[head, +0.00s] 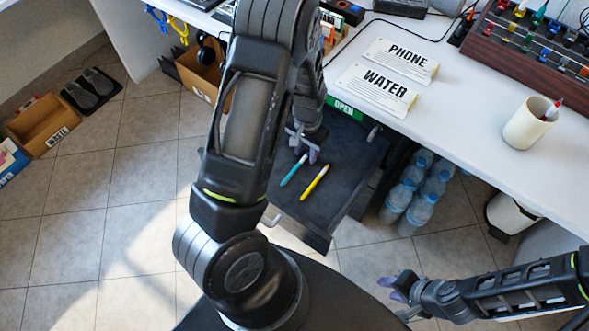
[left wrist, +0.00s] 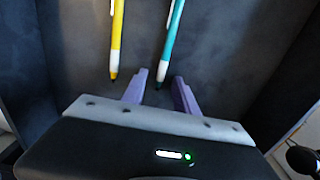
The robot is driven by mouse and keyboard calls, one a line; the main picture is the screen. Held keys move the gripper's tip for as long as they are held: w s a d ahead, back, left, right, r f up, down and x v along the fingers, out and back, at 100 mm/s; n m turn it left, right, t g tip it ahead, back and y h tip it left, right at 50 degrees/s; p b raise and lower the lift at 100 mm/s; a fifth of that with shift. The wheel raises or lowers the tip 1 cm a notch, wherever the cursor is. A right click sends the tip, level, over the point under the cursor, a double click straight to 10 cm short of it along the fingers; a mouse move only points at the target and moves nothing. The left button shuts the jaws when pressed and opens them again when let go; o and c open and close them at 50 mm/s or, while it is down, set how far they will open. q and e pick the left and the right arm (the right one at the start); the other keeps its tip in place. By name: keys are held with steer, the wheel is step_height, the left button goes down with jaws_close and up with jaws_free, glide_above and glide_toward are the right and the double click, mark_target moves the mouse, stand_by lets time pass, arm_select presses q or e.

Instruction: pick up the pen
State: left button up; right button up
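A teal pen (head: 293,170) and a yellow pen (head: 315,182) lie apart in the dark open drawer (head: 352,165). My left gripper (head: 303,150) is inside the drawer at the far end of the teal pen. In the left wrist view, its purple fingers (left wrist: 160,88) are open, and the dark tip of the teal pen (left wrist: 171,40) shows between them, not visibly gripped. The yellow pen (left wrist: 117,38) lies outside the fingers, to the left. My right gripper (head: 394,290) is low at the right over the floor, apparently open and empty.
The white desk (head: 460,110) holds a PHONE card (head: 402,60), a WATER card (head: 376,90) and a cream cup (head: 527,127) with a red-tipped pen in it. A green OPEN label (head: 345,110) sits above the drawer. Water bottles (head: 412,190) stand below the desk.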

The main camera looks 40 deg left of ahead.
stand_by(0.5)
arm_select(q)
jaws_close()
stand_by(0.4)
